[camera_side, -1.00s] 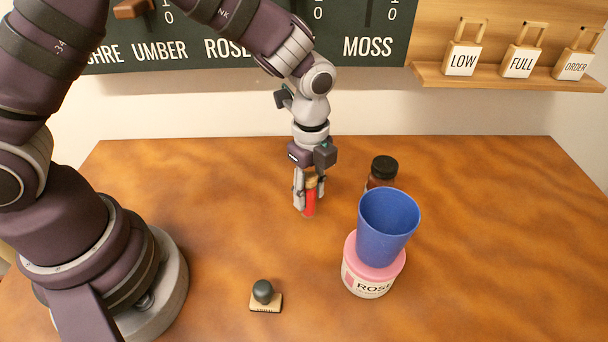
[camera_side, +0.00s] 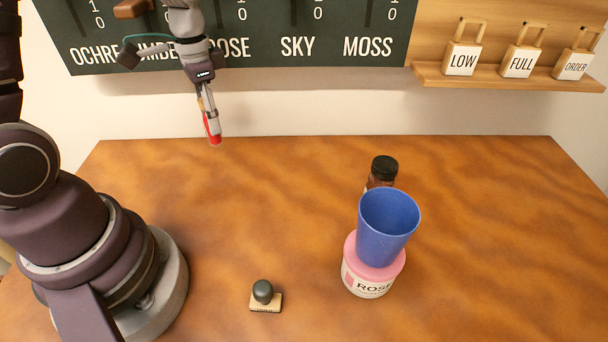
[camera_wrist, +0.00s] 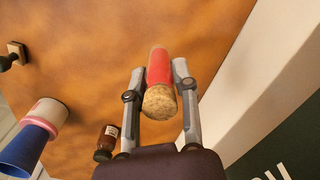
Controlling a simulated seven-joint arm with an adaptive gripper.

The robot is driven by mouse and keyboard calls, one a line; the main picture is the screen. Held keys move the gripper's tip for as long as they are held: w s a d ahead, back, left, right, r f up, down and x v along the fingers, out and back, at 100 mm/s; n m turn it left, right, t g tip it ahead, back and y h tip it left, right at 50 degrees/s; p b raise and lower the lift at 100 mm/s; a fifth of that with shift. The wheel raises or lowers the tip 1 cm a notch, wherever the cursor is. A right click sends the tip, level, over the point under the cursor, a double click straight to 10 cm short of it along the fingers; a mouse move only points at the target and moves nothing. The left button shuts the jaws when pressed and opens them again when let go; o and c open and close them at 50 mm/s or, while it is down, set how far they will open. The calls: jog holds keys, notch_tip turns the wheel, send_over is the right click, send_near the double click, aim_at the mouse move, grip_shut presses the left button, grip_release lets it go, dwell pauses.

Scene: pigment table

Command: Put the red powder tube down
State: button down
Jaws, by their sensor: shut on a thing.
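The red powder tube (camera_side: 213,131) has a cork stopper and is held in my gripper (camera_side: 208,108), high above the back left of the table. It hangs slightly tilted in the side view. In the wrist view the red tube (camera_wrist: 160,66) lies between the two fingers of my gripper (camera_wrist: 157,78), with its cork end toward the camera. My gripper is shut on it. Nothing touches the tube's lower end.
A blue cup (camera_side: 385,235) stands on a pink jar labelled ROSE (camera_side: 366,284) at the right. A dark-capped brown bottle (camera_side: 382,172) stands behind them. A black-knobbed stamp (camera_side: 264,296) sits near the front. The table's left and middle (camera_side: 230,220) are clear.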

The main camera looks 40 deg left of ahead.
jog(key=shift+n, duration=0.3)
jog(key=f, duration=0.8)
jog(key=shift+s+a, duration=0.2)
jog(key=shift+a, duration=0.05)
jog(key=shift+f, duration=0.1)
jog(key=c, duration=0.9)
grip_release()
jog(key=shift+o, duration=0.2)
jog(key=shift+t, duration=0.3)
jog(key=r, duration=0.6)
jog(key=d+r, duration=0.1)
jog(key=r, duration=0.2)
jog(key=shift+r, duration=0.35)
jog(key=s+d+r+n+t, duration=0.2)
jog(key=s+d+r+t, duration=0.3)
jog(key=d+r, duration=0.3)
jog(key=shift+s+r, duration=0.15)
jog(key=shift+s, duration=0.45)
